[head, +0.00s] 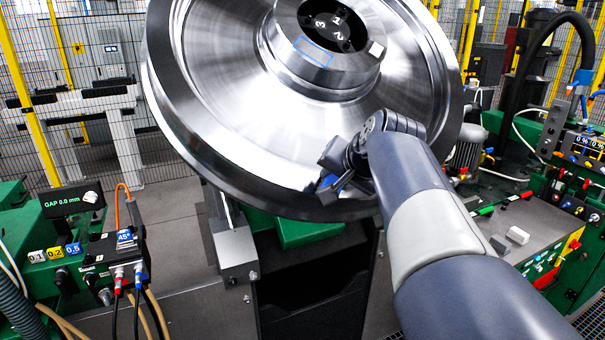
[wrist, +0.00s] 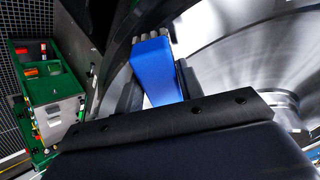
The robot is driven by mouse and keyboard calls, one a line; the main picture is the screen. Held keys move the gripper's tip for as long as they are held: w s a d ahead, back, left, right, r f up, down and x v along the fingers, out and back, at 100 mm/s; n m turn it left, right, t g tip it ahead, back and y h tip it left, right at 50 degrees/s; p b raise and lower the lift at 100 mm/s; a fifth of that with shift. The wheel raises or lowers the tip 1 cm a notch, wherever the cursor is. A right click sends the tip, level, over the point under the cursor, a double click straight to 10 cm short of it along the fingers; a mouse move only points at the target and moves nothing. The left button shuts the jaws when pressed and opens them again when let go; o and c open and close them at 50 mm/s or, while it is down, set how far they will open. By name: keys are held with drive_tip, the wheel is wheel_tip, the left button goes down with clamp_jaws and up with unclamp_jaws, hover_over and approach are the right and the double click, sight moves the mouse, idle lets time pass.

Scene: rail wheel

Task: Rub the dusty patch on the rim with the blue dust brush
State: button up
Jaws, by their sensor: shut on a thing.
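The large shiny steel wheel (head: 225,120) stands tilted in the middle of the head view, and part of it fills the right of the wrist view (wrist: 235,50). My gripper (head: 333,176) is at the lower front part of the wheel, near the rim. In the wrist view my gripper (wrist: 160,88) is shut on the blue dust brush (wrist: 154,70), with one dark finger on each side. The brush's grey tufts point away from me, close to the wheel; contact cannot be told. Only a little of the blue brush (head: 329,181) shows in the head view. I cannot make out the dusty patch.
A gauge box reading GAP 0.0 mm (head: 72,202) and a black connector box (head: 118,255) stand at left. A green control console (head: 530,235) stands at right, with a black curved hose (head: 520,85) behind. Wire fencing (head: 90,110) closes off the back.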

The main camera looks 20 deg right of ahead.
drive_tip(key=shift+b+x, duration=0.35)
drive_tip(key=shift+x, duration=0.6)
drive_tip(key=shift+s+a, duration=0.1)
drive_tip(key=shift+s+d+f+b, duration=0.55)
drive_tip(key=shift+d+f+b, duration=0.4)
drive_tip(key=shift+d, duration=2.7)
drive_tip(key=shift+w+a+r+p, duration=0.15)
drive_tip(key=shift+a+r, duration=0.1)
drive_tip(key=shift+a, duration=0.6)
drive_tip(key=shift+w+a+r+p, duration=0.15)
drive_tip(key=shift+a+r+p, duration=0.05)
drive_tip(key=shift+a, duration=0.7)
drive_tip(key=shift+w+a+r+p, duration=0.15)
drive_tip(key=shift+a+r, duration=0.1)
drive_tip(key=shift+a, duration=0.6)
drive_tip(key=shift+w+a+r, duration=0.1)
drive_tip(key=shift+w+a, duration=0.05)
drive_tip(key=shift+a, duration=0.9)
drive_tip(key=shift+p, duration=0.3)
